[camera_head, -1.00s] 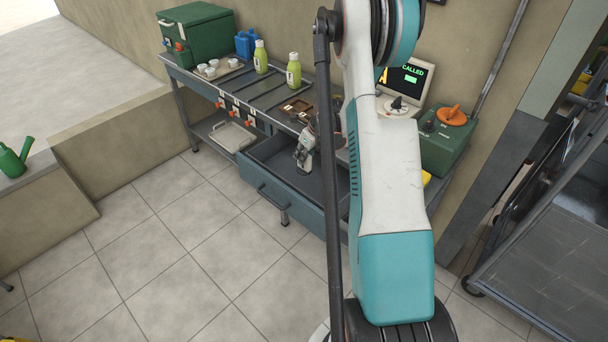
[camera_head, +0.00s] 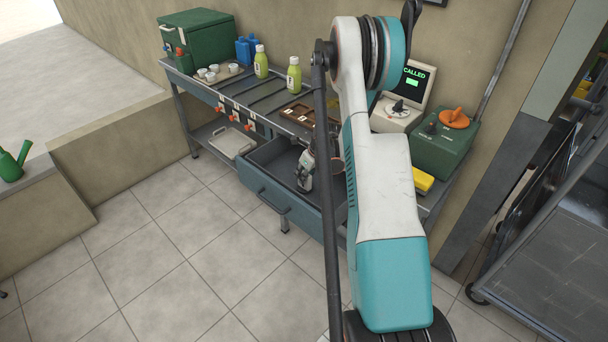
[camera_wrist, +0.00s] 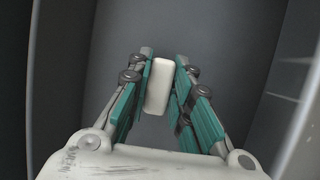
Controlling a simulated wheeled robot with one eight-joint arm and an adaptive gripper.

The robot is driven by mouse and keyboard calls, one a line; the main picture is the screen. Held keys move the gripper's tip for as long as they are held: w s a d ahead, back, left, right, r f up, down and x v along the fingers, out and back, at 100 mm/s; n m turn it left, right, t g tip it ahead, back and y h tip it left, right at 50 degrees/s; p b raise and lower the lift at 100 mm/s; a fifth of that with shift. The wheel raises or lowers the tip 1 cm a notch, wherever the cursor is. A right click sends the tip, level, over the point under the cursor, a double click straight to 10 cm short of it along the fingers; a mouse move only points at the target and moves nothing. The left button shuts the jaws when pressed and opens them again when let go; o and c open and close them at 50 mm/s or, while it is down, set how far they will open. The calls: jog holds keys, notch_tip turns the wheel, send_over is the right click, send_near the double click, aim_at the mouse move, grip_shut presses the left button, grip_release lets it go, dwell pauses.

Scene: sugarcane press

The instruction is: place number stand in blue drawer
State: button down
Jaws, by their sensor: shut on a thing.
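The blue drawer (camera_head: 285,212) stands pulled open under the workbench, with its dark inside facing up. My gripper (camera_wrist: 163,62) is shut on a small white rounded block, the number stand (camera_wrist: 157,86), between its teal fingers. In the wrist view the grey drawer floor lies behind the block, with drawer walls at both sides. In the head view my gripper (camera_head: 305,172) is low, over or inside the drawer opening. I cannot tell whether the block touches the floor. No number shows on its visible face.
The bench top holds two green-yellow bottles (camera_head: 293,75), a brown tray (camera_head: 298,113), a tray of white cups (camera_head: 224,72) and a green box (camera_head: 198,36). At the right are a screen reading CALLED (camera_head: 413,78) and a green control box (camera_head: 445,142). The drawer's left part is empty.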

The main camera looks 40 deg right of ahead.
jog(key=c, duration=1.4)
grip_release()
jog(key=shift+c, duration=0.2)
jog(key=p+v, duration=0.4)
jog(key=v, duration=0.8)
jog(key=shift+r, duration=0.1)
